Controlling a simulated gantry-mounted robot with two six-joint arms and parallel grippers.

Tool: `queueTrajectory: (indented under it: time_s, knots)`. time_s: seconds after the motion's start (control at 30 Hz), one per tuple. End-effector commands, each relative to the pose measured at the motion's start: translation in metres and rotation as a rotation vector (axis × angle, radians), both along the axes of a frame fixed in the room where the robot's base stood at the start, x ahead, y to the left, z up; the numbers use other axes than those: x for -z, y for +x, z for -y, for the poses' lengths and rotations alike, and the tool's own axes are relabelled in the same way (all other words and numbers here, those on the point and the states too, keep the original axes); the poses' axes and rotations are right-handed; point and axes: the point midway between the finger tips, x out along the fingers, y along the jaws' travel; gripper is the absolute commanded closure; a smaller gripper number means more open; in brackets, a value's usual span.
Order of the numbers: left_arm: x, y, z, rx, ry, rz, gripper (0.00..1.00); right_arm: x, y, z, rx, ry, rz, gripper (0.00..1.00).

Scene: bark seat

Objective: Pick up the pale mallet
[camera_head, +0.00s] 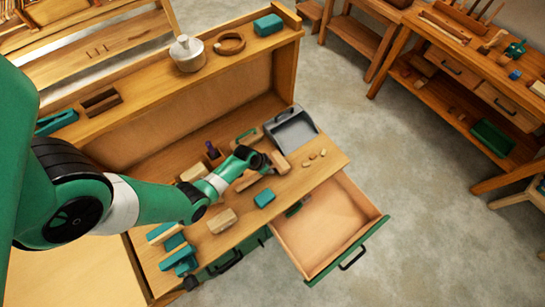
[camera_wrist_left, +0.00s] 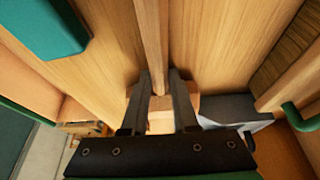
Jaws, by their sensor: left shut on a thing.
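The pale mallet (camera_head: 281,163) is on the workbench top in the head view, with its block-shaped head near the grey dustpan and its handle pointing down-left. My left gripper (camera_head: 268,164) is at the mallet, just behind its head. In the left wrist view, the mallet's handle (camera_wrist_left: 152,35) runs down between the two dark fingers of my left gripper (camera_wrist_left: 160,82), which are shut on it. The mallet's head (camera_wrist_left: 160,122) shows between and beyond the fingers. The wrist hides part of the mallet in the head view. My right gripper is not in view.
A grey dustpan (camera_head: 292,132) lies close to the mallet's head. A teal block (camera_head: 264,198) and a pale wooden block (camera_head: 222,220) lie on the near side. An open drawer (camera_head: 300,252) juts out at the front. A raised shelf (camera_head: 140,95) runs behind.

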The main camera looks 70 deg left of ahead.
Motion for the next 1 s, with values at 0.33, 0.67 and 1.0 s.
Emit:
queueTrajectory:
  time_s: [0.33, 0.67, 1.0]
  knots:
    - [0.0, 0.001, 0.0, -0.001, 0.001, 0.002, 1.0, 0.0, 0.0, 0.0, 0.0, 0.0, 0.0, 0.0]
    - [-0.015, 0.001, -0.001, 0.0, 0.002, 0.003, 1.0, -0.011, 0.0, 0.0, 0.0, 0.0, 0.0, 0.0]
    - [-0.093, -0.008, 0.039, 0.006, 0.001, 0.001, 1.0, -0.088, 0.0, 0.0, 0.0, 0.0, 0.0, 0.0]
